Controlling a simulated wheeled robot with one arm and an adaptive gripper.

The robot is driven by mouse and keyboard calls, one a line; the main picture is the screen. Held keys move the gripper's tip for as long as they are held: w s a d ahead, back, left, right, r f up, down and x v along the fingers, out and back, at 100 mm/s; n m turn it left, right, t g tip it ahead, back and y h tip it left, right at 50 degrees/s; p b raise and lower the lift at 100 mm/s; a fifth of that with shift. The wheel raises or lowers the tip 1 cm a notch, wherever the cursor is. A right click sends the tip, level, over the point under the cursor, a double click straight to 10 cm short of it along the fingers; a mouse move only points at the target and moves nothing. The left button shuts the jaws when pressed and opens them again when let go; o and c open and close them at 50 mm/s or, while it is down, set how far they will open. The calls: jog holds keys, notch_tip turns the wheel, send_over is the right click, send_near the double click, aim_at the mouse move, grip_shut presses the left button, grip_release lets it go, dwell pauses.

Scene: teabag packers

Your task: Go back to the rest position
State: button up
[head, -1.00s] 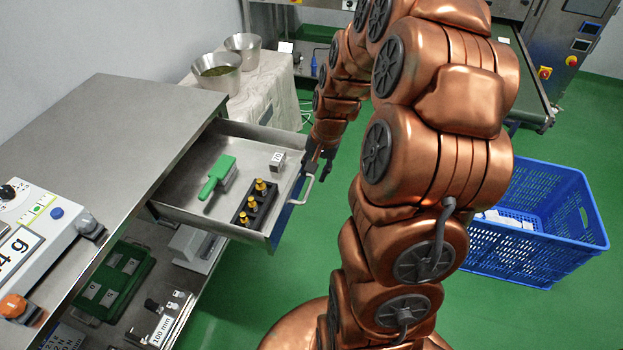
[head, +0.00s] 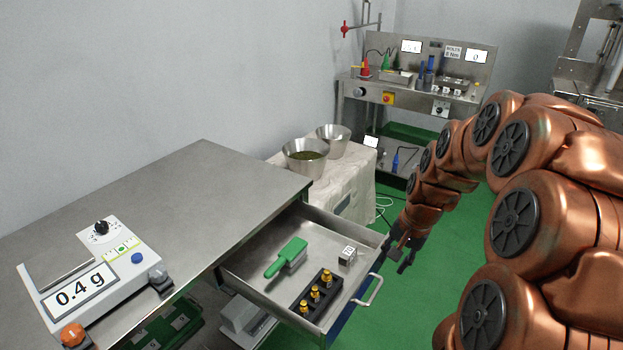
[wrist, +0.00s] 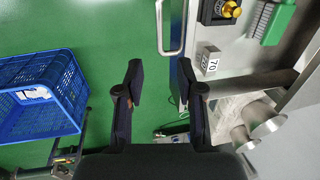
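My gripper (head: 404,254) is at the right of the open drawer (head: 259,255), just beyond the drawer handle (head: 368,290). In the wrist view my gripper (wrist: 158,82) has its two dark fingers apart, with nothing between them. The handle (wrist: 170,28) shows ahead of the fingers and apart from them. In the drawer lie a green brush (head: 287,257), a white block (head: 347,256) and a black holder (head: 312,302) with brass weights. The block's face reads 70 in the wrist view (wrist: 208,62).
A steel bench (head: 170,215) with a 0.4 g scale (head: 97,270) stands at left. Two metal bowls (head: 306,171) sit on a cloth-covered table (head: 345,190). A tester bench (head: 413,70) stands behind. A blue crate (wrist: 40,95) is on the green floor, which has free room.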

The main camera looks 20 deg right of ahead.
jog(key=s+a+r+n+g+p, duration=0.1)
jog(key=s+a+r+n+p, duration=0.2)
jog(key=s+a+r, duration=0.3)
jog(key=s+a+r+n+g+p, duration=0.1)
jog(key=s+a+r+n+p, duration=0.15)
jog(key=a, duration=0.45)
jog(key=s+a+r+n+p, duration=0.2)
jog(key=s+a+r, duration=0.1)
jog(key=s, duration=0.4)
jog(key=s+a+r+n+g+h+p, duration=0.1)
jog(key=s+a+r+n+p, duration=0.1)
jog(key=s, duration=0.4)
jog(key=shift+s+a+r+n+g, duration=0.3)
jog(key=shift+s+a+r+n, duration=0.1)
jog(key=shift+r+n, duration=0.15)
